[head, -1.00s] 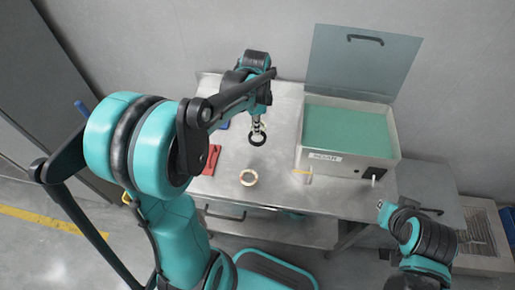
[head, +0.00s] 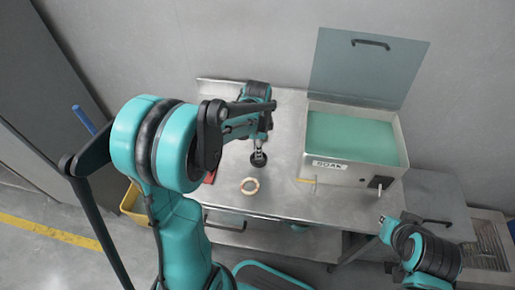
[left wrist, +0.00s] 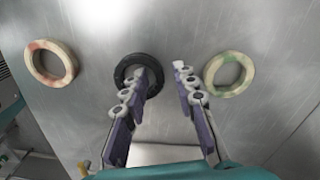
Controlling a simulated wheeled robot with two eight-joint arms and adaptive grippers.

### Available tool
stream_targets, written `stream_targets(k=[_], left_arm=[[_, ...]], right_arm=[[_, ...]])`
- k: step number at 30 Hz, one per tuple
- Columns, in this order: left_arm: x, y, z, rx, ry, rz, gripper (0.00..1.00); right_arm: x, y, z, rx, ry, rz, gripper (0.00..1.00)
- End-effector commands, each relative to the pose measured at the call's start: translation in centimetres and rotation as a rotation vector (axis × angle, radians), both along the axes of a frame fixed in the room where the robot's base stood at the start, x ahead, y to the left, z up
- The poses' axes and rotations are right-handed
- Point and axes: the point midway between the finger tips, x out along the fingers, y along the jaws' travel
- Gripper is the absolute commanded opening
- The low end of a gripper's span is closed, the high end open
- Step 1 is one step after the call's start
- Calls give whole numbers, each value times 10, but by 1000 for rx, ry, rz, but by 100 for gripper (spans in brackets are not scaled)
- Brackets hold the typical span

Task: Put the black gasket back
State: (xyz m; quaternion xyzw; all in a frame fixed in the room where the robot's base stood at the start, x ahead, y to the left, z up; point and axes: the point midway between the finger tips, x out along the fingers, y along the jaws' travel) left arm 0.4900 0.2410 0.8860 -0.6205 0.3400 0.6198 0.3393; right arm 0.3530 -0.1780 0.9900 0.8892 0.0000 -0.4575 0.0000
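The black gasket (left wrist: 121,74) lies flat on the metal table, between two pale rings. In the left wrist view, my left gripper (left wrist: 162,80) is open; its left finger overlaps the gasket's right part in the picture, and its right finger is beside the green-marked ring (left wrist: 210,77). I cannot tell whether a finger touches the gasket. In the head view, my left gripper (head: 258,158) points down over the table, largely hiding the gasket. My right gripper (head: 387,228) is at the right, apart from the rings; its fingers are too unclear to judge.
A pale ring with red marks (head: 249,186) lies in front; it also shows in the left wrist view (left wrist: 51,63). A box labelled SOAK (head: 333,165) with green contents and a raised lid (head: 365,65) stands on the table's right. A red item (head: 210,177) lies left.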

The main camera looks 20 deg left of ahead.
Motion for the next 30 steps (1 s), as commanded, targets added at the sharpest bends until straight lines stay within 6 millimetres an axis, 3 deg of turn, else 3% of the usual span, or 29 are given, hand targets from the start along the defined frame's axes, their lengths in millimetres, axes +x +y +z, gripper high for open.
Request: stream_targets(k=[10, 21, 30], left_arm=[[0, 0, 9, 0, 0, 0, 28], [0, 0, 86, 0, 0, 0, 28], [-2, -1, 121, 0, -4, 7, 28]], right_arm=[[0, 0, 4, 0, 0, 0, 0], [0, 0, 34, 0, 0, 0, 0], [0, 0, 44, 0, 0, 0, 0]])
